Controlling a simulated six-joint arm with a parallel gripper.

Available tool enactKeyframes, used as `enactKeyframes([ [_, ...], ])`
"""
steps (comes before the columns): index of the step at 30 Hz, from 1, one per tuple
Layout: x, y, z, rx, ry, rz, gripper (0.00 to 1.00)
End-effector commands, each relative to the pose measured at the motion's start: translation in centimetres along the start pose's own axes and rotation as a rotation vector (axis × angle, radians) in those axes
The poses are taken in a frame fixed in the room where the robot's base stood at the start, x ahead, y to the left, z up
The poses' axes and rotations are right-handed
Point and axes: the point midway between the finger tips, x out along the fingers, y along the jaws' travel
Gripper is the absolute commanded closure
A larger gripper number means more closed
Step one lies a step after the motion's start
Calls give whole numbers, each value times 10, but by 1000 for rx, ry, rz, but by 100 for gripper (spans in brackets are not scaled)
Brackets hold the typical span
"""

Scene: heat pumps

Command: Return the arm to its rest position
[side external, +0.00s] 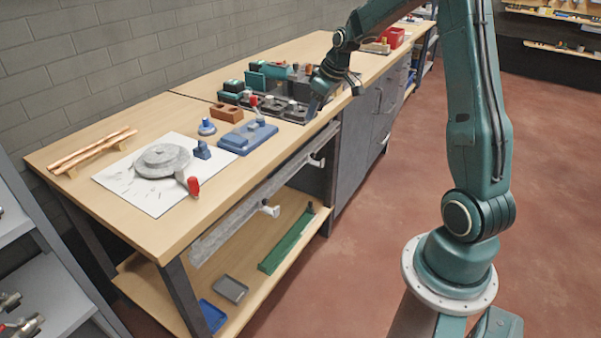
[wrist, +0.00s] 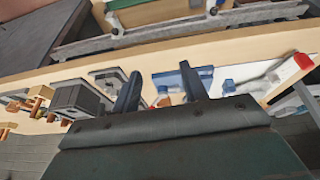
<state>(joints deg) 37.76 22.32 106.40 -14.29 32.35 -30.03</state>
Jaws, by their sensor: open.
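My gripper (side external: 319,99) hangs above the front edge of the workbench (side external: 140,110) in the side view, near a dark tray of metal fittings (side external: 285,108). In the wrist view my gripper (wrist: 160,88) shows two dark fingers standing apart with nothing between them. Behind the fingers, the wrist view shows a blue block (wrist: 178,80) and a grey-black box (wrist: 80,98) on the bench. The upper part of my arm reaches over from the right side of the side view.
A blue fixture (side external: 247,138), a brown block (side external: 226,112) and copper pipes (side external: 92,150) stand on the bench. The red floor (side external: 390,240) in front is clear.

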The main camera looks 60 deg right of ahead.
Motion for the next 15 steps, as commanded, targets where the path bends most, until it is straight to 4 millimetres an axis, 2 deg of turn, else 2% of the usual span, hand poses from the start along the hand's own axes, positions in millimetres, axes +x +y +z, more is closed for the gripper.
enactKeyframes([
  [1, -13, -14, -3, -8, 3, 3, 56],
  [7, -54, -62, -4, -13, 9, 12, 56],
  [15, -104, -123, 12, -14, 23, 19, 56],
])
